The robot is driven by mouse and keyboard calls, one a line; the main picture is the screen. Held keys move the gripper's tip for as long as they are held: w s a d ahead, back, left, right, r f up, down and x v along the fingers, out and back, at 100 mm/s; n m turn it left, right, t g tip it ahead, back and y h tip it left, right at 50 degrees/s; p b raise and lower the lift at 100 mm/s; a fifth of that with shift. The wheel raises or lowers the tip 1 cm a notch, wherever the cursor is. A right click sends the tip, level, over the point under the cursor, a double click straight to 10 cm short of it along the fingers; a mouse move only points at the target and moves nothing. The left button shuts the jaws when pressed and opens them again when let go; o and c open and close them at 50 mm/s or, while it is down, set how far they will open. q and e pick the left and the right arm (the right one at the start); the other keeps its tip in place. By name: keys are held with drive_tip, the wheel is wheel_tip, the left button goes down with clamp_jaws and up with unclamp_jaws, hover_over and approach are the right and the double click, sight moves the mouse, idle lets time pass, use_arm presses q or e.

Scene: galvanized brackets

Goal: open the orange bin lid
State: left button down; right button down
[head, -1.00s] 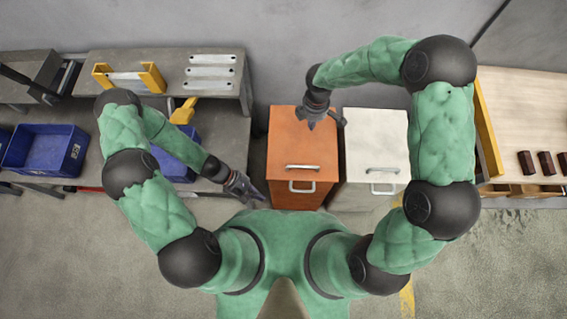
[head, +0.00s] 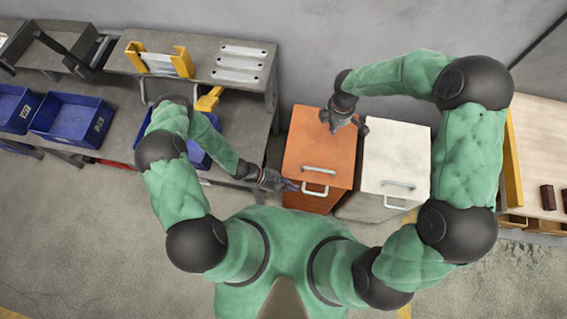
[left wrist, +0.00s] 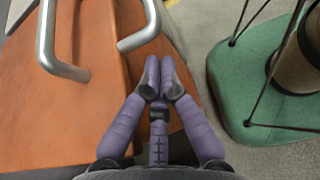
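The orange bin (head: 306,150) stands with its lid closed. It has a silver bar handle (head: 320,169) on the lid and a second handle (head: 316,193) on its front; both handles also show in the left wrist view, where orange faces (left wrist: 40,115) fill the left side. My left gripper (head: 291,186) is at the bin's front left corner, left of the front handle. In the left wrist view its purple fingertips (left wrist: 159,82) are together with nothing between them, apart from the handles. My right gripper (head: 345,127) hangs over the lid's back right part; its finger opening is unclear.
A white bin (head: 398,150) stands close on the right of the orange one. A grey bench (head: 230,150) with blue crates (head: 72,118) is on the left. A wooden table (head: 540,130) is at the right, and a wall is behind.

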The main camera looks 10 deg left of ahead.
use_arm(q)
drive_tip(key=shift+x, duration=0.85)
wheel_tip(320, 180, up, 2)
drive_tip(key=shift+r, duration=0.15)
use_arm(e)
drive_tip(key=c, duration=1.1)
unclamp_jaws()
